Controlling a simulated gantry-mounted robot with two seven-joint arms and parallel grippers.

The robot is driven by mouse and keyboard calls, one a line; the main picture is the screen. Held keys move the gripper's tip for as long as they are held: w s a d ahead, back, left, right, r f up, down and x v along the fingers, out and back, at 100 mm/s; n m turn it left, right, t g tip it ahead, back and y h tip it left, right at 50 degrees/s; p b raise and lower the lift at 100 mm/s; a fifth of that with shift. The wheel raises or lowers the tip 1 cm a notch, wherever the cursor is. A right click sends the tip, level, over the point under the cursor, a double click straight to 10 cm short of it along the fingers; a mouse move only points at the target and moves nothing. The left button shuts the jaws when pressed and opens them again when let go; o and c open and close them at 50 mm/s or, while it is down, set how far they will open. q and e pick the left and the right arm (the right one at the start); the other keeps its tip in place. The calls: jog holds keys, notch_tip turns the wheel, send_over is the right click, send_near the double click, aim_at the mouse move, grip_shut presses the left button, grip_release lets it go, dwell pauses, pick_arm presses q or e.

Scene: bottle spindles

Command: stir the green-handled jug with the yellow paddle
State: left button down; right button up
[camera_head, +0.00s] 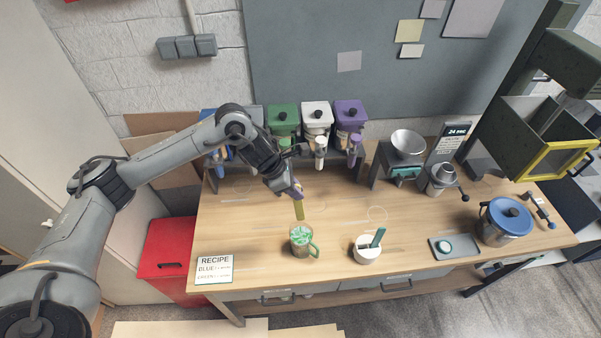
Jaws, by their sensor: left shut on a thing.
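The green-handled jug (314,250) stands upright near the front edge of the wooden table, with pale green and white contents showing at its top. My left gripper (296,190) is above and behind the jug, shut on the yellow paddle (299,210). The paddle points down, its upper end hidden in the gripper. Its lower end appears just above and behind the jug's rim; I cannot tell the exact gap. My right gripper is not in view.
A white pot (367,250) with a teal tool stands right of the jug. A recipe card (214,269) is at the front left. Green (283,117), white (317,116) and purple (350,114) dispensers line the back. A blue-lidded pot (505,222) stands at right.

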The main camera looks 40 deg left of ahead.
pick_arm(q)
jog(key=f+b, duration=0.4)
jog(key=f, duration=0.2)
jog(key=f+b, duration=0.5)
jog(key=f, duration=0.1)
jog(key=d+f+b, duration=0.1)
jog(key=f+b, duration=0.4)
jog(key=f, duration=0.1)
jog(key=shift+f, duration=0.35)
dwell(0.5)
